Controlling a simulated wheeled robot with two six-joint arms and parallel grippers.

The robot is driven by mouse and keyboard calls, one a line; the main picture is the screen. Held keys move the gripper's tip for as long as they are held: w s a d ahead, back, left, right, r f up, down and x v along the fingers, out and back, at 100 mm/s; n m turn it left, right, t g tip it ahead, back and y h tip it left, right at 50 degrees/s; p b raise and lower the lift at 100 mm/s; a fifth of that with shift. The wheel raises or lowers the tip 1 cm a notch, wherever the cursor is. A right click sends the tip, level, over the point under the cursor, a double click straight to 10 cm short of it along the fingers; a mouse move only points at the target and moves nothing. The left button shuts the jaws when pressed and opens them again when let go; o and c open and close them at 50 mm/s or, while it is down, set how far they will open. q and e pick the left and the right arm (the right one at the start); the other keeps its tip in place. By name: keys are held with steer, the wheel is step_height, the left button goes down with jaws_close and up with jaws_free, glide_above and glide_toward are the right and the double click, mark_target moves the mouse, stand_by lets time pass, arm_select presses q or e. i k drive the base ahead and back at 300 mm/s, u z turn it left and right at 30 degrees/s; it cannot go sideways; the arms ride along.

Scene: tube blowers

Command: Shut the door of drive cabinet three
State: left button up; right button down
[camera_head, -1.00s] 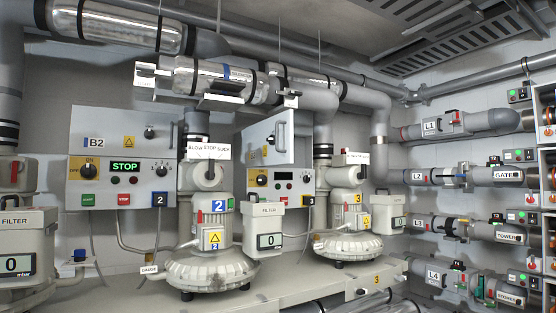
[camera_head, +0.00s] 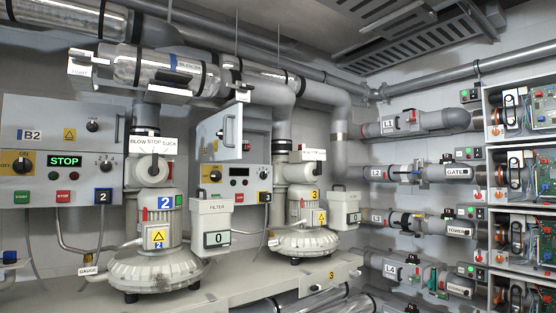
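The door hides part of the cabinet's upper front. Neither of my grippers is in view.
Cabinet two (camera_head: 60,140) shows a green STOP display. Blower two (camera_head: 155,245), blower three (camera_head: 303,215) and a filter box (camera_head: 212,225) stand on the bench in front. Open electronics boxes (camera_head: 528,175) line the right.

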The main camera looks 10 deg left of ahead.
mark_target(211, 148)
steer(key=z, duration=0.3)
steer(key=i, duration=0.65)
steer(key=u, duration=0.5)
steer(key=i, duration=0.55)
steer(key=u, duration=0.75)
